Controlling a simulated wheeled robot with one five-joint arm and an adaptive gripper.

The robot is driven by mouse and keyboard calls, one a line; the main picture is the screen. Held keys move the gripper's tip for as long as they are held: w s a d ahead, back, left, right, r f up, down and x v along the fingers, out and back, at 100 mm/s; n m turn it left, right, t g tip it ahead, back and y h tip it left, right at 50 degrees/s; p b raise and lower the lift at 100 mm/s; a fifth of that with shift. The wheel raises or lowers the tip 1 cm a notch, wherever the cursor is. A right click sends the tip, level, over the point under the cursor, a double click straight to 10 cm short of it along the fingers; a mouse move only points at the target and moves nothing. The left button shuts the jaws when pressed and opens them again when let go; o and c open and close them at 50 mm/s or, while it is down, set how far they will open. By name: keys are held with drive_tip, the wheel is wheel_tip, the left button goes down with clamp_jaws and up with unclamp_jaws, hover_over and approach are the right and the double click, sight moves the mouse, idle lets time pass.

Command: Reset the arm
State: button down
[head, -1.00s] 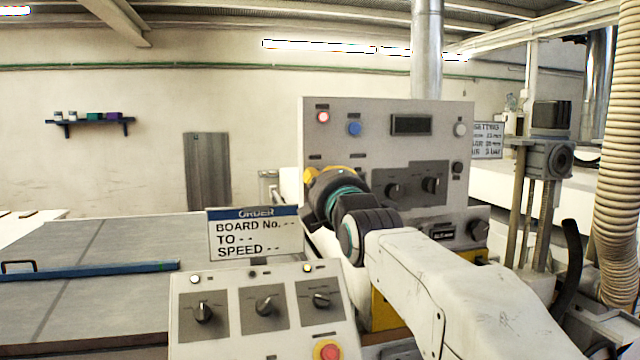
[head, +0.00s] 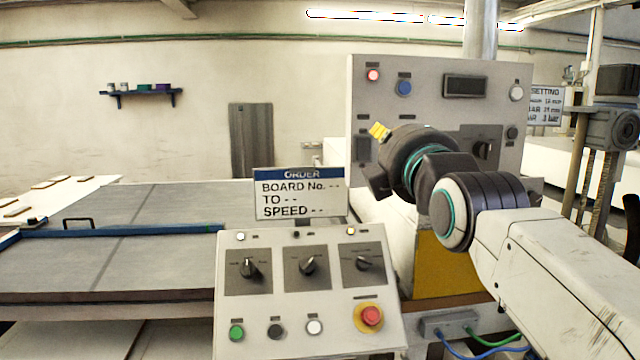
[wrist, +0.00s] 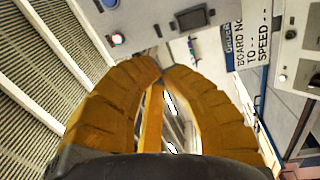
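My arm reaches in from the lower right in the head view, bent at a dark joint with teal rings. My gripper (head: 380,131) shows there only as a small yellow piece beyond the dark wrist, in front of the upright control panel (head: 425,75). In the wrist view the two yellow ribbed fingers of my gripper (wrist: 161,72) lean together and their tips meet or nearly meet. Nothing is held between them. The gripper appears clear of the panel, though the exact gap cannot be told.
A console (head: 310,325) with knobs and buttons stands in front, below an order sign (head: 300,199). A grey conveyor table (head: 160,225) with a blue bar (head: 130,231) spreads left. A post machine (head: 610,130) stands at right. A small shelf (head: 141,95) hangs on the wall.

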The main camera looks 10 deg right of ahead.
drive_tip(key=s+f+m+g, duration=0.2)
drive_tip(key=f+m+g, duration=0.4)
drive_tip(key=f, duration=0.6)
drive_tip(key=s+f+m+g, duration=0.3)
drive_tip(key=f+m, duration=0.4)
drive_tip(key=f, duration=0.6)
drive_tip(key=s+f+m+g+p, duration=0.2)
drive_tip(key=s+f+m+g, duration=0.3)
drive_tip(key=s+f, duration=0.65)
drive_tip(key=s+r+n+g+p, duration=0.1)
drive_tip(key=s+g+p, duration=0.1)
drive_tip(key=s+p, duration=0.3)
drive_tip(key=s, duration=0.4)
drive_tip(key=shift+s+r, duration=0.25)
drive_tip(key=shift+r, duration=0.05)
